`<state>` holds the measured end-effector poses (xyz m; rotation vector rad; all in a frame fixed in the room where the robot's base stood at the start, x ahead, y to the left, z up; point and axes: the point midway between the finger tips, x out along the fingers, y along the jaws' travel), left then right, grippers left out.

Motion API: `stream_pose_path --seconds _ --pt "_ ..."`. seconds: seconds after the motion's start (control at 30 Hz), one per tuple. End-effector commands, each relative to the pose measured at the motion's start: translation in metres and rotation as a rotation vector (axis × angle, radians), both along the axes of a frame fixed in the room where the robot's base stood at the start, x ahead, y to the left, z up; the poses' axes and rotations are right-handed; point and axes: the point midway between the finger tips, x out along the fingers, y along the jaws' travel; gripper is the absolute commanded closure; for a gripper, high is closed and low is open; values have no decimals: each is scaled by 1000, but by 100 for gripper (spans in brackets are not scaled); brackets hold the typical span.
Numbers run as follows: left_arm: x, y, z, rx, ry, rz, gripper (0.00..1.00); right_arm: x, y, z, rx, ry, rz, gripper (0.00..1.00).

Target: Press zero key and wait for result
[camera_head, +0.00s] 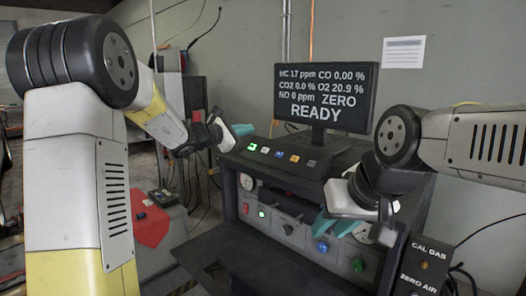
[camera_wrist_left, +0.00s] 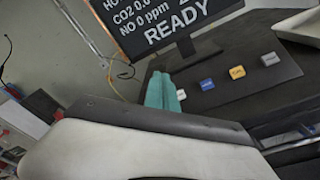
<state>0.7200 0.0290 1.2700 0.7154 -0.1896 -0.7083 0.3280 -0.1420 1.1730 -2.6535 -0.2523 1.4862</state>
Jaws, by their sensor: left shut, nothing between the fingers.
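The monitor (camera_head: 326,97) shows gas values, "ZERO" and "READY". My left gripper (camera_head: 241,130) is shut and empty, above the green end of the row. In the left wrist view its teal fingers (camera_wrist_left: 162,92) hide part of the row; the blue key (camera_wrist_left: 207,84) is clear. My right gripper (camera_head: 335,225) is open before the console front.
The console front has several knobs and a lit green button (camera_head: 262,214). A box labelled CAL GAS and ZERO AIR (camera_head: 425,266) stands at the right. The monitor rises behind the keys.

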Motion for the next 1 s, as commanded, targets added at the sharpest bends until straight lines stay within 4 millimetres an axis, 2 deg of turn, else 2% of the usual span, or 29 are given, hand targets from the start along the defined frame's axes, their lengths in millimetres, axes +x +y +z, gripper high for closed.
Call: stream_pose_path --seconds 0.53,0.73,1.0 --pt "31 -32 -55 1 3 -2 100 0 0 0 0 0 0 67" --pt "36 -37 -62 1 0 -1 100 0 0 0 0 0 0 67" --pt "37 -37 -63 1 0 -1 100 0 0 0 0 0 0 67"
